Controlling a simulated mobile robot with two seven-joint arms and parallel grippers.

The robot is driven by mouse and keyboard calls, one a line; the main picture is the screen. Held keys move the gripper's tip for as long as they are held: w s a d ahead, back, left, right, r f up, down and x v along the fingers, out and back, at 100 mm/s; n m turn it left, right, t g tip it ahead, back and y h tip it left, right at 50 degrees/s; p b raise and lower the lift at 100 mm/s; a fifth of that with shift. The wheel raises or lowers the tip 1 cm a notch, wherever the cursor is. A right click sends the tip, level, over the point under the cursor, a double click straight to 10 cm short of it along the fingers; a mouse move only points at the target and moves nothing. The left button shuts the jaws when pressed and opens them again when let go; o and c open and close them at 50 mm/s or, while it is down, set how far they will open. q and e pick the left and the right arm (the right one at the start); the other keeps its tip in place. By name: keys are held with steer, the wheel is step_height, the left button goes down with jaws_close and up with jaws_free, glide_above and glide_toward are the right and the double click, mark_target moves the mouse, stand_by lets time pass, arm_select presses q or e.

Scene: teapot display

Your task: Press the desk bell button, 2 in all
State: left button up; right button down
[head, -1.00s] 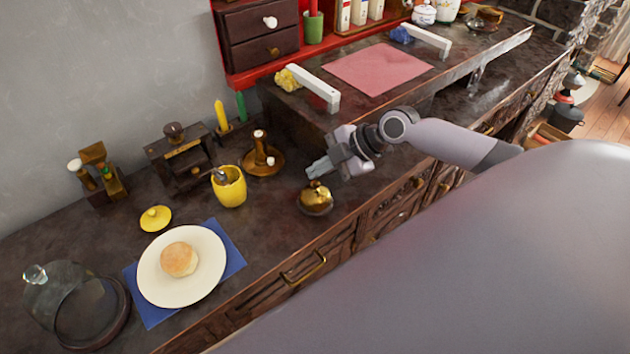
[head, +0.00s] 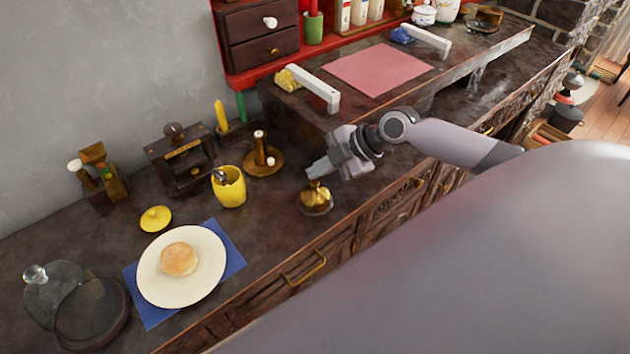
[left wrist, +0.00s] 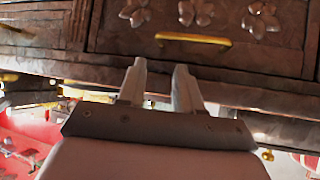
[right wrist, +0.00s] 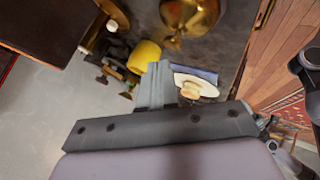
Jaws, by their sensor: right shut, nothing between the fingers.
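The brass desk bell (head: 316,200) stands on the dark counter near its front edge, right of the yellow pot. It also shows at the top of the right wrist view (right wrist: 190,14), partly cut off. My right gripper (head: 318,171) is shut and empty, with its fingertips close above the bell's top in the head view. I cannot tell whether the fingertips touch the button. My left gripper (left wrist: 158,68) shows only in the left wrist view. Its fingers are apart with nothing between them, in front of the drawer fronts.
A yellow pot (head: 230,190) and a brown candle holder (head: 264,160) stand left of the bell. A white plate with a bun (head: 205,280) lies on a blue mat farther left. A raised counter (head: 300,112) stands behind my right gripper.

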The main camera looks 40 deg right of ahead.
stand_by(0.4)
steer(key=shift+f+b, duration=0.4)
steer(key=shift+f, duration=0.05)
steer(key=shift+f+b, duration=0.55)
steer(key=shift+f, duration=0.1)
stand_by(0.7)
steer(key=shift+r, duration=0.1)
steer(key=shift+r+p, duration=0.8)
steer(key=shift+r, duration=0.15)
step_height(320, 180, up, 5)
steer(key=p, duration=0.4)
stand_by(1.1)
